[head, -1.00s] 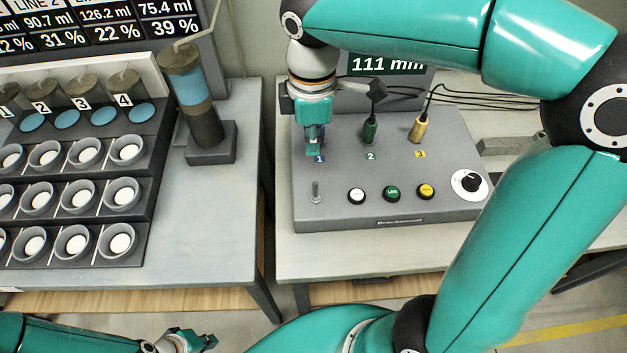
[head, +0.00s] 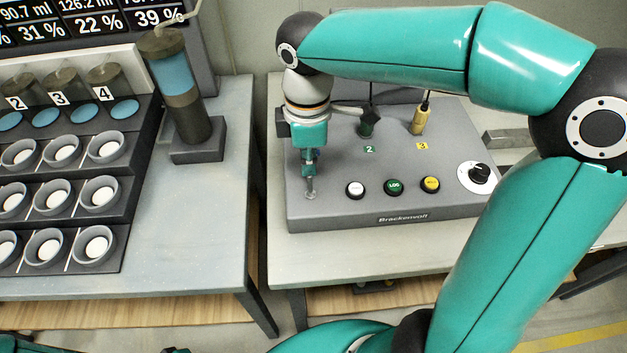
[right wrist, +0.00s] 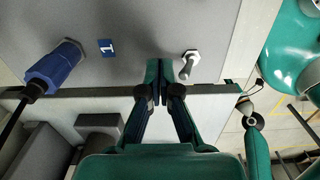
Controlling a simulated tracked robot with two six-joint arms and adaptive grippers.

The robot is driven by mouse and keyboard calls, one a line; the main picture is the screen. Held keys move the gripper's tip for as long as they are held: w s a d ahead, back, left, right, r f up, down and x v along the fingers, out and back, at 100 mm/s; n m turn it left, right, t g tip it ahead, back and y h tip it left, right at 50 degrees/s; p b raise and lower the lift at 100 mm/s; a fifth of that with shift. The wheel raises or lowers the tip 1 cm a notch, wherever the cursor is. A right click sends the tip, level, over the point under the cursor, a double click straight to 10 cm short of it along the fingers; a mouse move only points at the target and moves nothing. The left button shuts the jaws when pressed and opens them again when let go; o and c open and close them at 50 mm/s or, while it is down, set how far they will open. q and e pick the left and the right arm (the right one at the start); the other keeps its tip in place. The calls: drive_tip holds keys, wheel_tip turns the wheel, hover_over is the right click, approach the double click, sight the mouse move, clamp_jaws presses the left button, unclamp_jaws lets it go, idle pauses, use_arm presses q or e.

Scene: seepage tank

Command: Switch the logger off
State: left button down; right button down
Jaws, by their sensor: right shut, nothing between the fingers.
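The logger is a grey sloped box (head: 330,215) on the right-hand table. Its metal toggle switch (head: 310,188) sits at the front left of the panel; in the right wrist view the switch (right wrist: 188,66) shows a hex nut and short lever. My right gripper (head: 309,172) is shut and empty, pointing down just above and behind the switch. In the right wrist view its closed fingertips (right wrist: 167,78) are just left of the lever; I cannot tell if they touch. Only a small bit of my left gripper (head: 176,350) shows at the bottom edge.
The panel holds a white button (head: 355,188), a green button (head: 394,186), a yellow button (head: 430,184) and a black dial (head: 480,173). Green and yellow plugs (head: 418,120) stand behind them. A blue plug (right wrist: 55,68) is near the gripper. A cup rack (head: 70,200) is left.

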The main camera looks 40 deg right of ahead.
drive_tip(key=shift+s+a, duration=0.1)
drive_tip(key=shift+s, duration=0.1)
drive_tip(key=shift+s+a, duration=0.5)
drive_tip(key=shift+s, duration=0.25)
wheel_tip(320, 180, up, 7)
drive_tip(key=p, duration=0.6)
drive_tip(key=shift+w+d, duration=0.15)
drive_tip(key=shift+w, duration=0.05)
idle(0.6)
